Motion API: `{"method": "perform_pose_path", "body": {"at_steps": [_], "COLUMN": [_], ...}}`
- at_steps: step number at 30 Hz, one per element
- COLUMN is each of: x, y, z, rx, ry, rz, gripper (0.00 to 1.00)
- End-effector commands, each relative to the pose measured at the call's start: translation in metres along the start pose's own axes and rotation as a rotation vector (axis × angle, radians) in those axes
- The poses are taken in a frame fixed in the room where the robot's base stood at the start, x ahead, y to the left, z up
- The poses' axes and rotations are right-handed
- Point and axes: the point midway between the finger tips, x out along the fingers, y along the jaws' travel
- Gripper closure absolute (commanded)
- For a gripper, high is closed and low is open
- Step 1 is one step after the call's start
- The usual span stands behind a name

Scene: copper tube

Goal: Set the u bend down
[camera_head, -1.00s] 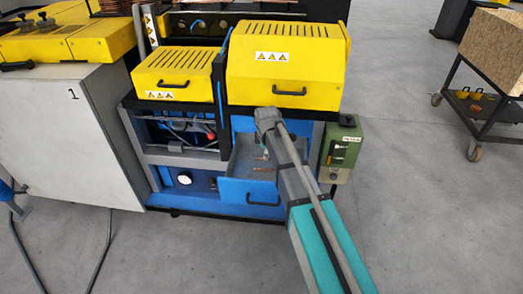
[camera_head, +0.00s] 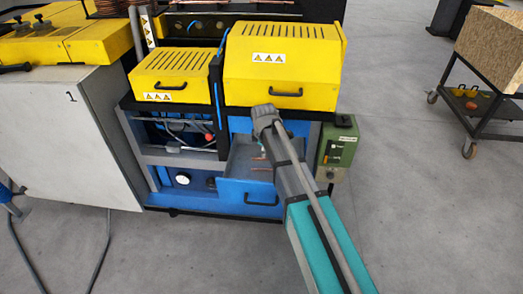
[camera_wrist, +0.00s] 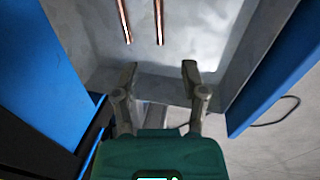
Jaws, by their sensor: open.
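The u bend shows in the wrist view as two parallel copper legs (camera_wrist: 159,20) lying on the grey floor of an open drawer (camera_wrist: 210,30). Their near ends are free; any bend joining them is beyond the top edge. My gripper (camera_wrist: 159,78) is open and empty, its fingers spread wider than the legs and short of their near ends, apart from them. In the head view, small copper pieces (camera_head: 261,170) show in the blue-fronted drawer (camera_head: 233,194), left of my arm. The fingers are too small to make out clearly there.
A wheeled cart (camera_head: 490,75) stands farther right, with open floor between.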

Motion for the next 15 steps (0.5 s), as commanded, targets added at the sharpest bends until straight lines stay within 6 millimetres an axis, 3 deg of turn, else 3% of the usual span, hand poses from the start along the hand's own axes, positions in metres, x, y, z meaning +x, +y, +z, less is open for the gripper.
{"method": "perform_pose_path", "body": {"at_steps": [8, 15], "x": [-0.001, -0.005], "y": [-0.003, -0.029], "z": [0.004, 0.039], "rx": [0.02, 0.218], "ry": [-0.001, -0.01], "rz": [-0.003, -0.025], "gripper": [0.44, 0.44]}}
